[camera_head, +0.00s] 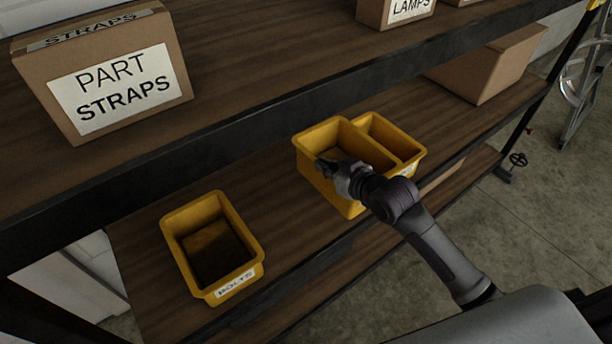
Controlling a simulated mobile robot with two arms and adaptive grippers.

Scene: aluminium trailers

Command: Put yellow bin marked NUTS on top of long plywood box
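My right arm comes in from the lower right. Its gripper (325,166) is at the near left part of a yellow bin (310,177), overlapping it in the picture. I cannot tell whether its fingers are shut on the bin wall. The arm hides much of this bin's front, and I see no readable NUTS label. Another yellow bin (395,131) stands close beside it on the right; its label is partly hidden. A third yellow bin (182,250), marked BOLTS, stands apart to the left. I cannot make out a long plywood box. My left gripper is out of view.
The bins are on a wooden shelf (150,270) below an upper shelf with a dark front edge (240,125). A PART STRAPS carton (165,45) and a LAMPS carton (370,12) stand above. A plain carton (490,70) sits farther right. A ladder (580,90) stands at the right.

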